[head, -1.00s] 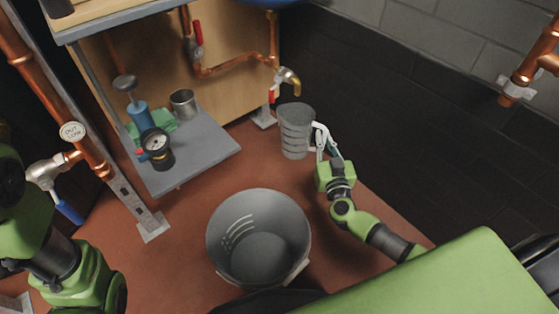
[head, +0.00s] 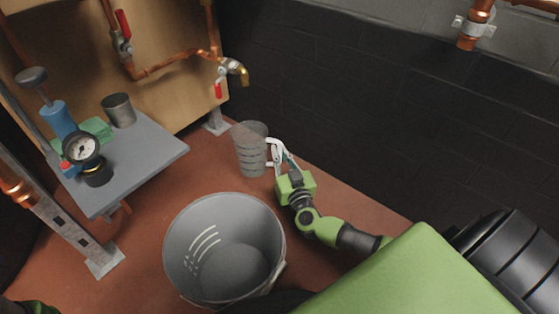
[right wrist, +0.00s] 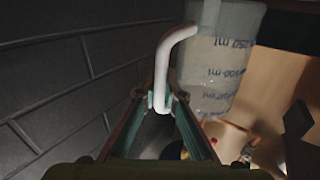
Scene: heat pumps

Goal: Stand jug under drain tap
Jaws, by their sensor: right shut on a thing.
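The clear grey measuring jug (head: 251,155) is upright in the head view, below and slightly right of the brass drain tap (head: 237,70) in the picture. I cannot tell whether its base touches the floor. My right gripper (head: 278,158) is on the jug's right side, shut on its white handle. In the right wrist view the fingertips (right wrist: 162,104) pinch the pale handle (right wrist: 163,70). The jug body (right wrist: 220,62), with ml marks, is beyond it to the right. My left gripper is out of view.
A grey bucket (head: 182,250) stands on the red floor in front of the jug. A grey shelf (head: 150,160) at left carries a metal cup (head: 118,110), a gauge (head: 83,150) and a blue pump (head: 57,120). A dark brick wall (head: 330,100) is behind. Floor between bucket and jug is clear.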

